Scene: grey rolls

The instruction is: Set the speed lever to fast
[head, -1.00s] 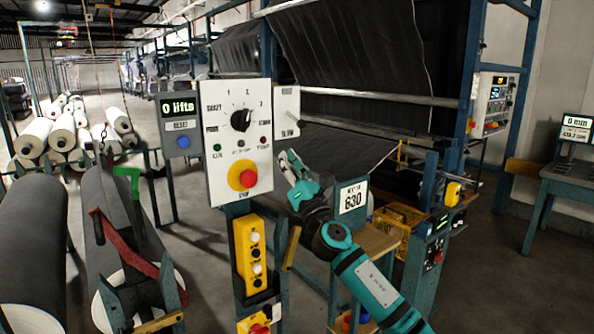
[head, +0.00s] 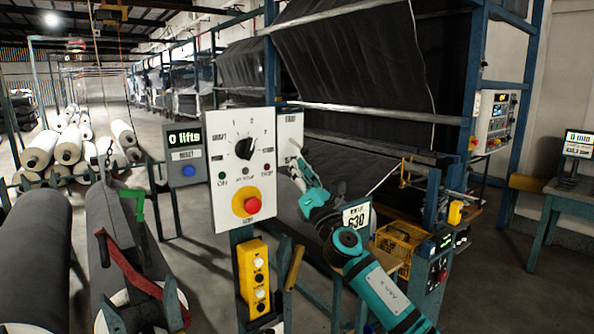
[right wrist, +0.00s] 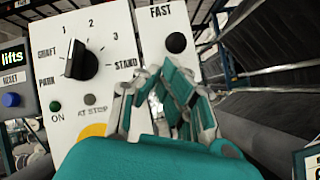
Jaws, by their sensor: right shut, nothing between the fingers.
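The speed lever is on the narrow white plate (head: 289,128) at the right edge of the control panel. In the right wrist view its round black knob (right wrist: 176,43) sits just below the word FAST. The lower part of the plate and any lower label are hidden behind my gripper there. My right gripper (head: 297,168) is shut and empty in front of this plate. In the right wrist view its fingertips (right wrist: 165,100) are just below the knob; I cannot tell whether they touch it. My left gripper is not in view.
Left of the lever plate is the white panel (head: 225,180) with a black rotary dial (head: 244,149) and a red stop button (head: 252,205). A yellow button box (head: 253,275) hangs below. A grey screen box (head: 184,150) reads 0 lifts. Grey rolls (head: 35,245) lie at left.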

